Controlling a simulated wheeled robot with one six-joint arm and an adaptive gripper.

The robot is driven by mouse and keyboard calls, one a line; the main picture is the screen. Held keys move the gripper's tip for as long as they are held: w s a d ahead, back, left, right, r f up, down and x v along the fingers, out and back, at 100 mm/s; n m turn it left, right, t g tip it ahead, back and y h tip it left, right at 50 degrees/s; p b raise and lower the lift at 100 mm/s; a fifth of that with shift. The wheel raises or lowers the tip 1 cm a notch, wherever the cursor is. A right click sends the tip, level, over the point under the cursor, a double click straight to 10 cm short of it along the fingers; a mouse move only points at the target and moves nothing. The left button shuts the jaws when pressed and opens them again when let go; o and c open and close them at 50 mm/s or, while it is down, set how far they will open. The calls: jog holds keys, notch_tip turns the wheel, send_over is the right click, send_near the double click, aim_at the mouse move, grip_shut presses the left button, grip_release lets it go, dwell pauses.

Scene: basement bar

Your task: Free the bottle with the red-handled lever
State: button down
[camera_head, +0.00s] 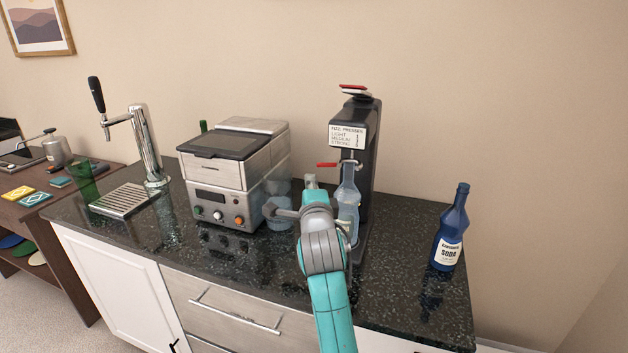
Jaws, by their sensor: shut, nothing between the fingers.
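The black fizz press (366,115) stands on the counter with a printed sign on its front. Its red-handled lever (327,164) sticks out to the left below the sign. A red piece (352,87) sits on its top. A clear pale-blue bottle (348,182) stands upright in the press, its neck close under the head; how it is held cannot be seen. My teal arm covers part of the bottle's lower left. My gripper (268,208) is the grey end left of the arm. It is shut and empty, below and left of the lever, apart from it.
A pale-blue glass (281,190) is close behind my gripper. A silver machine (218,180) stands left of it. A beer tap (146,145) and drip tray (126,200) are farther left. A blue soda bottle (451,230) stands at right. The counter between press and soda bottle is clear.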

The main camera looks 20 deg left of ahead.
jog(key=s+a, duration=0.3)
jog(key=s, duration=0.4)
jog(key=shift+a+f, duration=0.2)
jog(key=shift+a, duration=0.2)
